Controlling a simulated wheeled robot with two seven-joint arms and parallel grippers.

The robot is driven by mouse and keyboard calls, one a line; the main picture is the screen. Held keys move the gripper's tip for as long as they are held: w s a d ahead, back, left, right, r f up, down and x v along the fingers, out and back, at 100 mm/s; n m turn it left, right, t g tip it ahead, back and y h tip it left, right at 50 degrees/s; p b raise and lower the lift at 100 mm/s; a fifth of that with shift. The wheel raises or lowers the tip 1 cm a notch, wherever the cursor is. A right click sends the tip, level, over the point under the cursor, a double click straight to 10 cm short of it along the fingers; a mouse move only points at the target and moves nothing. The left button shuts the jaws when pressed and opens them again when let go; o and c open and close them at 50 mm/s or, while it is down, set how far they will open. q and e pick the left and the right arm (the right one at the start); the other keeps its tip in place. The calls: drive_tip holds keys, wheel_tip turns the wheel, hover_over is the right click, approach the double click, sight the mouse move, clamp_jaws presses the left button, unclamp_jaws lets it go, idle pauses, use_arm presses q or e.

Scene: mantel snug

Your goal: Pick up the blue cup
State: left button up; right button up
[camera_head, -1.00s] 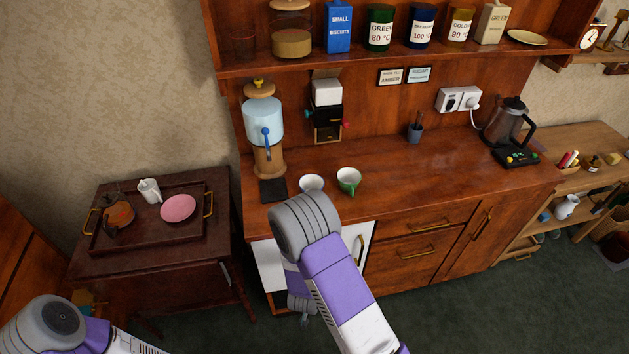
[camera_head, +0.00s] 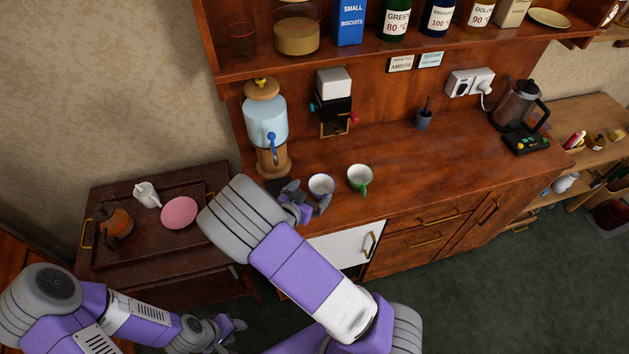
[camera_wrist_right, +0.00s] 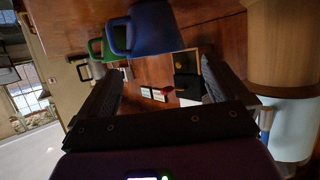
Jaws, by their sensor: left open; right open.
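The blue cup (camera_head: 321,187), white inside, stands upright on the wooden counter, just left of a green cup (camera_head: 360,179). In the right wrist view the blue cup (camera_wrist_right: 158,28) is at the top, its handle toward the green cup (camera_wrist_right: 97,48). My right gripper (camera_head: 306,198) is open at the counter's front edge, close to the left and near side of the blue cup. No cup is between its fingers (camera_wrist_right: 162,80). My left gripper (camera_head: 236,328) is open and empty, low in front of the dark side table.
A water dispenser (camera_head: 266,122) stands behind my right gripper. The side table holds a tray (camera_head: 160,252) with a pink plate (camera_head: 179,212) and a white jug (camera_head: 147,195). A shelf (camera_head: 330,65) hangs above. The counter (camera_head: 430,165) right of the cups is mostly clear.

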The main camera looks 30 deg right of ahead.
sight(326, 179)
drive_tip(key=shift+w+d+f, duration=0.25)
drive_tip(key=shift+d, duration=0.25)
drive_tip(key=shift+d+f, duration=0.15)
drive_tip(key=shift+d, duration=0.2)
drive_tip(key=b+x, duration=0.1)
drive_tip(key=x, duration=0.4)
drive_tip(key=shift+s+f, duration=0.1)
drive_tip(key=shift+a, duration=0.1)
drive_tip(key=shift+c, duration=0.5)
drive_tip(key=c, duration=0.8)
